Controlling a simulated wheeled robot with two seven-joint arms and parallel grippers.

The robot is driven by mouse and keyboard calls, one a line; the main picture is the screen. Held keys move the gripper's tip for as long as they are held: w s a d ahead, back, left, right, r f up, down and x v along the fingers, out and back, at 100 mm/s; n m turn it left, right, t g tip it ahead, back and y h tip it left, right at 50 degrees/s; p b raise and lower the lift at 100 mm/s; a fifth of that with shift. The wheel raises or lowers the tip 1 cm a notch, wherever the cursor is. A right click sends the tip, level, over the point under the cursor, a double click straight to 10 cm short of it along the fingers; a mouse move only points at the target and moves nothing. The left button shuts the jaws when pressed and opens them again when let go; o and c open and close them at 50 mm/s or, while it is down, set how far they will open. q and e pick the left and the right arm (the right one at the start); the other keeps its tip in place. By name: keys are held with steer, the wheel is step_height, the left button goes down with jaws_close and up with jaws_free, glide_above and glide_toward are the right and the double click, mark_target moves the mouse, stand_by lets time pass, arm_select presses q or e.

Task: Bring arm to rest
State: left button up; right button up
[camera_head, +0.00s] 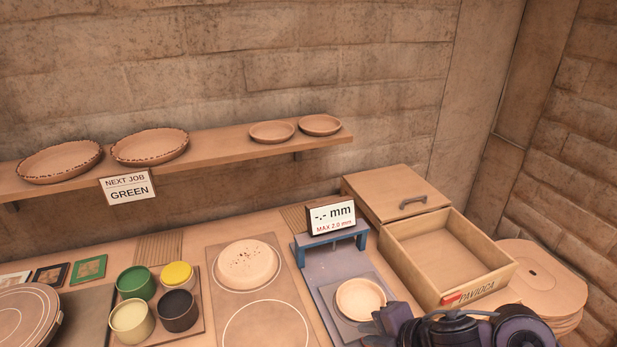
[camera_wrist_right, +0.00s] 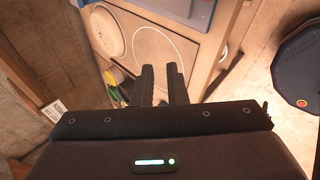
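My right gripper (camera_head: 385,322) is at the bottom right of the head view, in front of the drawer box and close to the small pale dish (camera_head: 360,299) on the gauge stand. Whether it touches the dish cannot be told there. In the right wrist view its two dark fingers (camera_wrist_right: 162,82) stand parallel with a narrow gap and nothing between them. My left gripper is in neither view.
The blue gauge stand (camera_head: 331,240) reads "-.- mm". An open wooden box (camera_head: 494,284) and a stack of round boards (camera_head: 540,270) are at right. Several paint pots (camera_head: 131,322) and a board with a pale domed disc (camera_head: 248,264) are left. A shelf (camera_head: 220,150) runs behind.

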steer(key=s+d+f+m+g+h, duration=0.2)
steer(key=s+d+f+m+h, duration=0.3)
steer(key=m, duration=0.6)
steer(key=s+d+m+g, duration=0.1)
steer(key=s+d+m, duration=0.2)
steer(key=s+m, duration=0.65)
step_height(320, 180, down, 33)
steer(key=m+g+b, duration=0.2)
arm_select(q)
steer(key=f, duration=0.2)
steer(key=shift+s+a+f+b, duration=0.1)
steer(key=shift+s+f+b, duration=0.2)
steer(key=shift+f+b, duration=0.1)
arm_select(e)
steer(key=s+d+f, duration=0.3)
steer(key=s+f, duration=1.5)
steer(key=s, duration=0.1)
steer(key=shift+d+g+h, duration=0.15)
steer(key=shift+g+h, duration=0.15)
steer(key=shift+g, duration=0.1)
